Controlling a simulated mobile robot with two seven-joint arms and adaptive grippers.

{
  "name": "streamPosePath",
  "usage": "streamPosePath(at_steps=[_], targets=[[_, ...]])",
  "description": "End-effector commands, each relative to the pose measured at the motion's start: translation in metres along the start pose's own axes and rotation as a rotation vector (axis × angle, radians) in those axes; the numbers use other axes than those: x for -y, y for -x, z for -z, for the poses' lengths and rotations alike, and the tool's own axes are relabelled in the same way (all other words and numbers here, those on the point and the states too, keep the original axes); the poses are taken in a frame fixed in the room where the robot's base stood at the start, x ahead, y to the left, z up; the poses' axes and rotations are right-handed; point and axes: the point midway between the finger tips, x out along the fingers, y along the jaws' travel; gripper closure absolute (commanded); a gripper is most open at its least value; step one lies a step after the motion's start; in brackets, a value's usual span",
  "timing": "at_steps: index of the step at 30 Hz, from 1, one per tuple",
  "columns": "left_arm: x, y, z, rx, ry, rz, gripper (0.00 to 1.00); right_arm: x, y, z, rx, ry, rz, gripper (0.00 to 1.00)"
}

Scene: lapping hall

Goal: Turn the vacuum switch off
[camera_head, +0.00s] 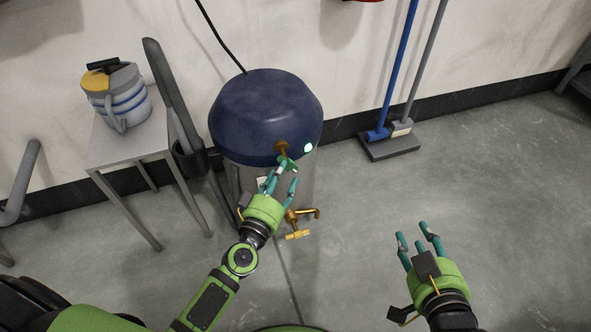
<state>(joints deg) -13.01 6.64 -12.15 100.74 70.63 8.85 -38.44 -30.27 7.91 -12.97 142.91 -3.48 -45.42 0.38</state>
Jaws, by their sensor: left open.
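The vacuum (255,108) is a drum with a dark blue domed lid and a grey metal body. It stands on the floor against the wall. The switch (281,147) is a small orange-brown piece on the front of the lid. A round light (308,147) glows pale green to its right. My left gripper (284,171) is open in front of the drum, its fingertips close below the switch. I cannot tell whether they touch it. The fingers hide part of the drum's front. My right gripper (415,233) is open and empty above the floor at lower right.
A brass tap (300,223) sticks out low on the drum. A grey hose (172,90) stands at its left, beside a small table (108,150) with a striped jug (122,97). A blue-handled broom (396,70) leans at the wall. The floor at right is clear.

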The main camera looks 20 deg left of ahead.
Motion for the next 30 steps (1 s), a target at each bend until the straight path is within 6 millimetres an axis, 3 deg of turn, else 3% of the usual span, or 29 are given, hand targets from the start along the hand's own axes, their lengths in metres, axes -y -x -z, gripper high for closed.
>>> streamPosePath(at_steps=[3,9,20,23,24,30], targets=[[0.000,-0.021,0.000,-0.003,0.002,-0.001,0.48,0.002,-0.001,0.010,-0.052,0.003,0.005,0.60],[0.000,-0.044,-0.001,0.000,0.001,0.000,0.48,0.006,-0.001,0.026,-0.135,0.007,0.012,0.60],[0.000,-0.051,-0.001,0.002,0.001,-0.001,0.48,0.007,0.000,0.032,-0.162,0.008,0.014,0.60],[0.000,-0.051,-0.001,0.002,0.001,-0.001,0.84,0.007,0.000,0.032,-0.161,0.008,0.014,0.60],[0.000,-0.051,-0.001,0.002,0.001,-0.001,1.00,0.007,0.000,0.032,-0.161,0.008,0.014,0.60],[0.000,-0.051,-0.001,0.001,0.001,-0.001,1.00,0.007,0.000,0.031,-0.161,0.008,0.014,0.60]])
